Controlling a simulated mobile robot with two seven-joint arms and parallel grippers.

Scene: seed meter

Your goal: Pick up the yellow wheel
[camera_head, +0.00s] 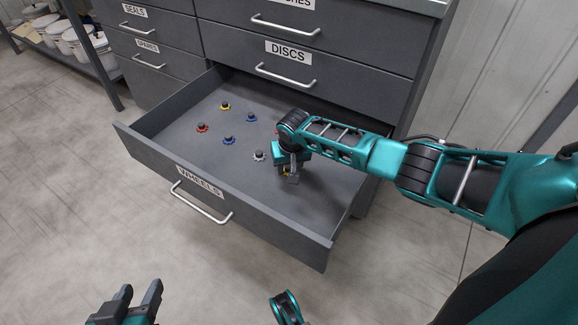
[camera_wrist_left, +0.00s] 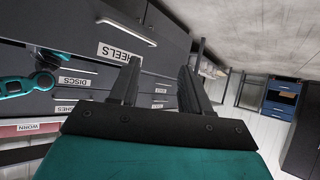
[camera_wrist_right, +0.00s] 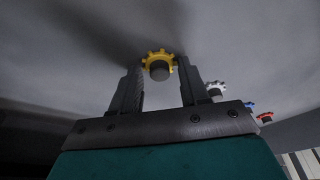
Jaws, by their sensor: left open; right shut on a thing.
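The open drawer labelled WHEELS (camera_head: 270,222) holds several small toothed wheels with dark hubs. My right gripper (camera_head: 290,176) is low inside the drawer, at its right part, shut on a yellow wheel (camera_wrist_right: 160,58). In the right wrist view the wheel sits at the fingertips (camera_wrist_right: 160,82), its grey hub facing the camera. In the head view the gripper mostly hides this wheel.
A white wheel (camera_head: 259,156) stands just left of my right gripper. Blue wheels (camera_head: 251,117) and a red wheel (camera_head: 202,127) stand farther left. The shut DISCS drawer (camera_head: 330,82) is above the open one. Drawer walls surround my right gripper.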

